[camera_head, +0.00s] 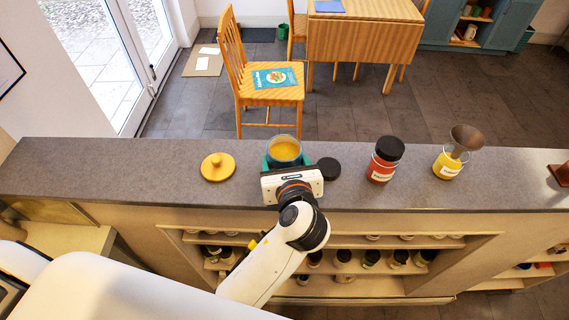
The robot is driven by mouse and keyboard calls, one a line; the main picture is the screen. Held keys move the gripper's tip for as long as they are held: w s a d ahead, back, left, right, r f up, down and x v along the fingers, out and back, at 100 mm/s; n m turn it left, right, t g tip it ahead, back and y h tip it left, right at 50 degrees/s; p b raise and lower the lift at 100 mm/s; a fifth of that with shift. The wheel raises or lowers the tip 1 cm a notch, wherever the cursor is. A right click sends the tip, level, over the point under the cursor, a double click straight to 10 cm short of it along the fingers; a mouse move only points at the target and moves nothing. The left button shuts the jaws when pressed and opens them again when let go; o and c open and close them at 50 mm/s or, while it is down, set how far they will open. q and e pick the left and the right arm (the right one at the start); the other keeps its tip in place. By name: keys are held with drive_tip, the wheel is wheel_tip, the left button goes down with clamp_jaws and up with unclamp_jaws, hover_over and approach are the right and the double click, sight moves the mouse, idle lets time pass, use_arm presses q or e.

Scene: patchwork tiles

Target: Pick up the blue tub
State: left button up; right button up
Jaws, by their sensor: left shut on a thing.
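The blue tub (284,151) is round and open at the top, with a yellow filling inside. It is at the middle of the grey counter (100,168). My left gripper (285,160) comes in from the front and is shut on the tub, with a green finger at each side of it. The gripper body hides the tub's lower front, so I cannot tell whether its base touches the counter. My right gripper is not in view.
A yellow lid with a knob (217,167) lies left of the tub. A black lid (328,168) lies close on its right. Further right stand a red jar with a black cap (384,160) and a yellow jar with a funnel (450,160). Shelves (400,262) with jars are below the counter.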

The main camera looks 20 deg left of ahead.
use_arm(q)
drive_tip(key=shift+r, duration=0.1)
wheel_tip(320, 180, up, 10)
idle(1.3)
